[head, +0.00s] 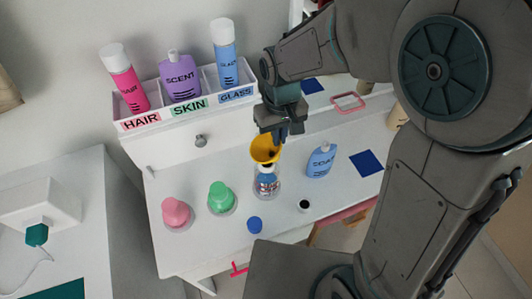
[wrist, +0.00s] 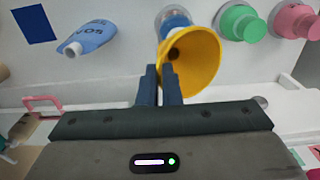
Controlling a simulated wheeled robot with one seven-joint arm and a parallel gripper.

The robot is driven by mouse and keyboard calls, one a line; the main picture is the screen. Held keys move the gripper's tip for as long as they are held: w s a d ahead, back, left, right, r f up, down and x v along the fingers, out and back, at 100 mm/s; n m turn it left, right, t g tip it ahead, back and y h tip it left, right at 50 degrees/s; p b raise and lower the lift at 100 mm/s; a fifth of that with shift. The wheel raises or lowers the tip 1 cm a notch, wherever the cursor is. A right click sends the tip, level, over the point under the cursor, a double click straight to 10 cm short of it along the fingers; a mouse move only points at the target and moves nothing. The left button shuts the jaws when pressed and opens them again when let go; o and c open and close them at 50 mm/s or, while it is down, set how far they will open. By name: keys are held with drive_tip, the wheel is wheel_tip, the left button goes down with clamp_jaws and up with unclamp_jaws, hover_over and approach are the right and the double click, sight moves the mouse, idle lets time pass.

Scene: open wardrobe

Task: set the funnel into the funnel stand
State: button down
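The yellow funnel (head: 265,149) is tilted, with its wide mouth showing, at my gripper's fingertips; it is large in the wrist view (wrist: 205,62). My gripper (head: 284,132) has its fingers close together on the funnel's near rim, and the wrist view shows the fingertips (wrist: 163,80) at that rim. Directly below the funnel in the head view is a blue and white bottle-like item (head: 266,184) on a clear round base. The funnel partly covers it, so I cannot tell whether this is the funnel stand or whether the two touch.
A green item (head: 221,197) and a pink item (head: 176,212) stand on round bases to the left. A light-blue bottle (head: 321,160) is to the right, near a dark blue square (head: 366,163). A blue cap (head: 254,224) lies in front. A labelled organizer (head: 186,108) holds bottles behind.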

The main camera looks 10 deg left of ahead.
drive_tip(key=shift+r+p, duration=1.55)
drive_tip(key=shift+r, duration=0.75)
drive_tip(key=shift+f, duration=0.1)
